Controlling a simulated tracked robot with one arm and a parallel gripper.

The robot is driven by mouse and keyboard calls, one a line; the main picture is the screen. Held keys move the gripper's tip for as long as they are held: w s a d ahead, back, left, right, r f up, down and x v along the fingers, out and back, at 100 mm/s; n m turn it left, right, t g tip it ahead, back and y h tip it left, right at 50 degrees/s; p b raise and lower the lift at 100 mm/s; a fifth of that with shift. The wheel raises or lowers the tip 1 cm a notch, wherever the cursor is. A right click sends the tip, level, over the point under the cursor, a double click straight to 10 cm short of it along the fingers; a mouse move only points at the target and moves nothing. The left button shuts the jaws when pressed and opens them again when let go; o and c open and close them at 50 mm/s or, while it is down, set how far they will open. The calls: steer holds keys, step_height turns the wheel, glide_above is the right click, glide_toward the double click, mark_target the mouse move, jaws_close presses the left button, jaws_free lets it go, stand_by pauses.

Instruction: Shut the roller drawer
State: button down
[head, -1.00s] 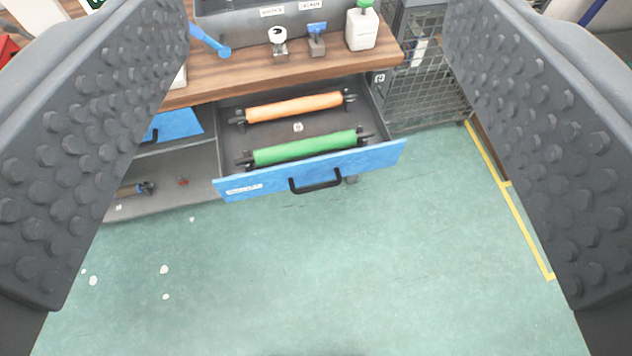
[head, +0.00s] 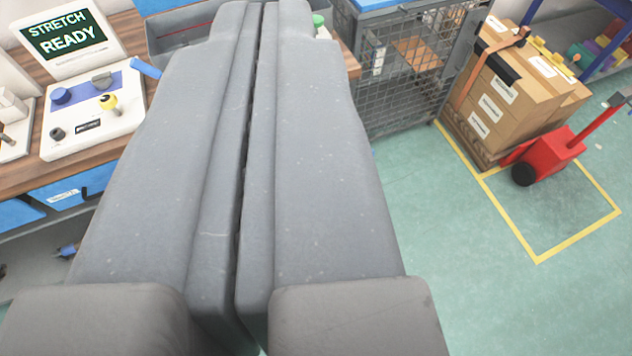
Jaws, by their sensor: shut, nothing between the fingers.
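My gripper (head: 262,20) fills the middle of the head view. Its two long grey fingers are pressed together with only a thin dark seam between them, and they hold nothing. The roller drawer and its orange and green rollers are hidden behind the fingers, so I cannot tell from this view how far the drawer stands open. The wooden bench top (head: 28,180) above the drawers shows to the left of the fingers.
A control box (head: 92,120) and a "STRETCH READY" screen (head: 68,35) stand on the bench. Other blue drawer fronts (head: 72,188) show below. Right are a wire cage (head: 410,75), stacked cartons (head: 520,90) and a red wheeled truck (head: 548,155). The green floor (head: 450,250) is clear at lower right.

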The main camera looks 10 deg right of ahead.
steer(key=w+d+f+m, duration=0.2)
steer(key=w+d+f, duration=0.2)
steer(key=w+f, duration=0.5)
steer(key=w+d+f+m+b, duration=0.1)
steer(key=w+d+f, duration=0.4)
steer(key=f, duration=0.6)
steer(key=w+d+f+m, duration=0.2)
steer(key=w+d+f, duration=0.1)
steer(key=w+f, duration=0.65)
step_height(320, 180, down, 20)
steer(key=d+m+t+y, duration=0.1)
steer(key=m+y, duration=0.1)
steer(key=m, duration=0.1)
steer(key=s+a+f+m+y+b, duration=0.1)
steer(key=s+f+m+y, duration=0.2)
steer(key=f, duration=0.5)
steer(key=s+a+f+m, duration=0.2)
steer(key=s+f+m, duration=0.1)
steer(key=s+f, duration=0.4)
steer(key=b+x, duration=0.3)
steer(key=x, duration=1.2)
steer(key=shift+w+d+t, duration=0.25)
steer(key=shift+d+t, duration=0.05)
steer(key=shift+t, duration=0.1)
steer(key=shift+w, duration=0.1)
